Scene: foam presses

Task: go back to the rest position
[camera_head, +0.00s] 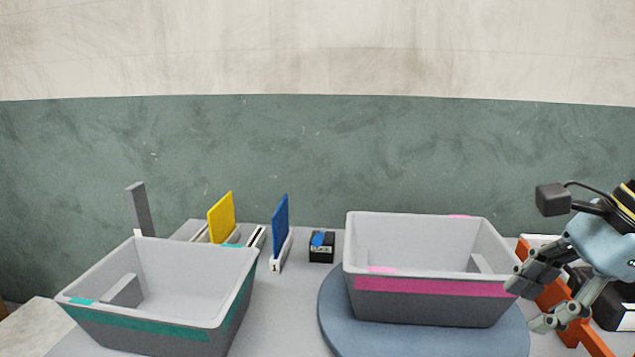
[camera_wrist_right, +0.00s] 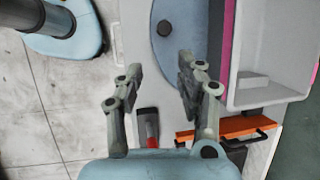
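My right gripper (camera_head: 532,300) is at the right edge of the head view, beside the right end of the pink-striped bin (camera_head: 430,289). In the right wrist view my right gripper (camera_wrist_right: 158,75) has its two fingers apart with nothing between them. Below the fingers are the table's edge and the blue round plate (camera_wrist_right: 166,55). My left gripper is in neither view.
A teal-striped bin (camera_head: 150,326) stands at the left. Yellow (camera_head: 221,217) and blue (camera_head: 280,227) panels stand upright at the back. A small black box (camera_head: 321,247) sits between the bins. An orange frame (camera_head: 560,300) lies near my right gripper.

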